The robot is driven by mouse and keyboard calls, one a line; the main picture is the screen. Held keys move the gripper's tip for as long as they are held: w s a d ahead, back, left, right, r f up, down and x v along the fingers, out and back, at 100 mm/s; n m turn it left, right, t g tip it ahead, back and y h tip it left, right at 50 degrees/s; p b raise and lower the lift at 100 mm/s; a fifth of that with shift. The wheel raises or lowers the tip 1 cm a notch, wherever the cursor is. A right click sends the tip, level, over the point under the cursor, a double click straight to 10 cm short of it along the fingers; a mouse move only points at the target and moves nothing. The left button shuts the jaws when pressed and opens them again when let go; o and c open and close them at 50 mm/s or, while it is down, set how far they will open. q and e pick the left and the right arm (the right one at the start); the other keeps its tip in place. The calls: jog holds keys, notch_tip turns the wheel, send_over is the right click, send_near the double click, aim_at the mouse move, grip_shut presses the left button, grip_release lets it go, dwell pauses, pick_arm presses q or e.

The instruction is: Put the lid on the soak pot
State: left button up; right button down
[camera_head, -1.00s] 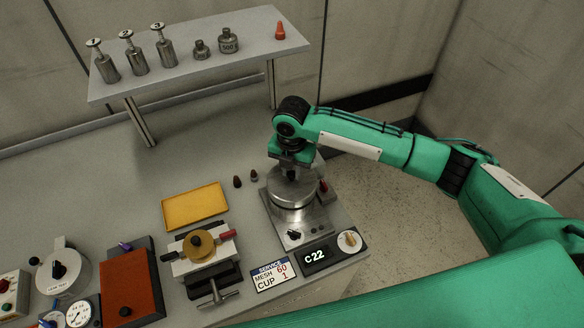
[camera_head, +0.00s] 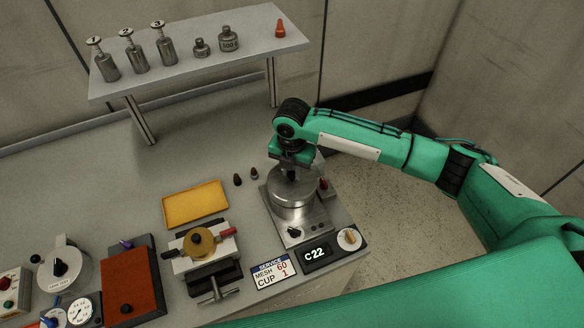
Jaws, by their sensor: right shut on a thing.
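The soak pot (camera_head: 294,211) is a round steel vessel on a metal base unit right of the table's middle. The silver lid (camera_head: 293,189) sits over the pot's mouth and looks level; I cannot tell whether it is fully seated. My right gripper (camera_head: 291,172) points down from above, shut on the lid's knob, which is mostly hidden by the jaws. My left gripper is not in view.
A yellow tray (camera_head: 195,205) and a clamp with a brass disc (camera_head: 199,241) stand left of the pot. Two small dark plugs (camera_head: 238,180) lie close behind. A raised shelf (camera_head: 200,70) holds several metal vessels. A display reading C22 (camera_head: 315,254) is in front.

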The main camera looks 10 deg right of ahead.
aim_at(292, 173)
jog(key=shift+f+p, duration=0.25)
jog(key=shift+p, duration=0.05)
dwell(0.9)
grip_release()
dwell(0.6)
dwell(0.4)
notch_tip(292, 173, up, 6)
jog(key=p, duration=0.5)
jog(key=shift+f, duration=0.1)
jog(key=shift+r+p, duration=0.6)
jog(key=shift+r, duration=0.5)
jog(key=shift+s, duration=0.1)
